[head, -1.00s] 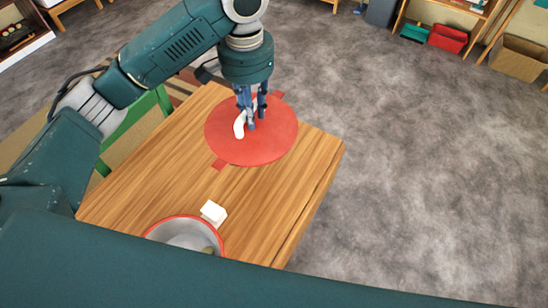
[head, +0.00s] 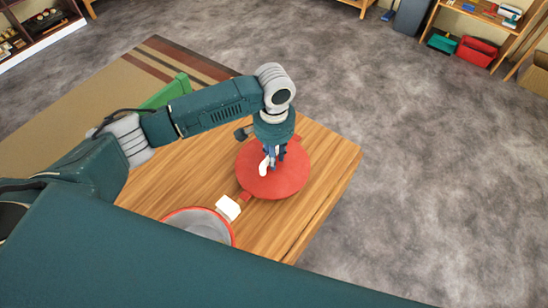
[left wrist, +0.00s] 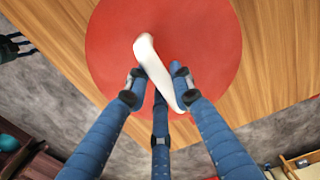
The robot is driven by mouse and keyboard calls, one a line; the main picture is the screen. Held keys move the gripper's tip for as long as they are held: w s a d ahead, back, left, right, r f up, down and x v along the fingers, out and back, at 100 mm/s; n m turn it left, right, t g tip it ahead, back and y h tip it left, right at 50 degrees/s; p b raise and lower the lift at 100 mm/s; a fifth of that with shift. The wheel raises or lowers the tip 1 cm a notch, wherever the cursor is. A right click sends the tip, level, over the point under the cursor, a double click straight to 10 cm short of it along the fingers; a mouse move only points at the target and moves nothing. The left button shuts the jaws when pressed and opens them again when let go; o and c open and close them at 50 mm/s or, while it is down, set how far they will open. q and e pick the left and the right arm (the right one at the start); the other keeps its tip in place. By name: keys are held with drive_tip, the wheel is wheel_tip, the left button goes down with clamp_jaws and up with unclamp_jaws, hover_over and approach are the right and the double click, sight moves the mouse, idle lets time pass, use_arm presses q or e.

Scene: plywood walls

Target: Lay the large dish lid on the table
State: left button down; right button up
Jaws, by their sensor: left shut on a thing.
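The large dish lid (head: 290,184) is a flat red disc with small red tabs at its edge and a curved white handle (head: 264,168). In the head view it is over the right part of the wooden table (head: 325,185), level or nearly so; whether it touches the wood I cannot tell. My left gripper (head: 272,157) points down at the lid's middle and is shut on the white handle. The left wrist view shows the blue fingers (left wrist: 158,88) around the handle (left wrist: 152,62), with the red lid (left wrist: 108,42) beneath.
A grey dish (head: 200,224) with a red rim stands at the table's near edge, partly hidden by my body. A white block-like piece (head: 228,207) is between it and the lid. A green chair (head: 165,93) stands behind my left arm. Grey floor is clear to the right.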

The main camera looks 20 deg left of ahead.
use_arm(q)
drive_tip(key=shift+w+f, duration=0.1)
drive_tip(key=shift+f, duration=0.75)
use_arm(e)
drive_tip(key=shift+s+d, duration=0.1)
drive_tip(key=shift+s, duration=0.1)
use_arm(q)
drive_tip(key=shift+f, duration=0.1)
use_arm(e)
drive_tip(key=shift+s+d+r, duration=0.1)
drive_tip(key=shift+d, duration=0.05)
use_arm(q)
drive_tip(key=c, duration=1.5)
unclamp_jaws()
wheel_tip(320, 180, up, 11)
drive_tip(key=shift+b, duration=0.7)
drive_tip(key=shift+r, duration=0.65)
use_arm(e)
drive_tip(key=shift+f, duration=0.8)
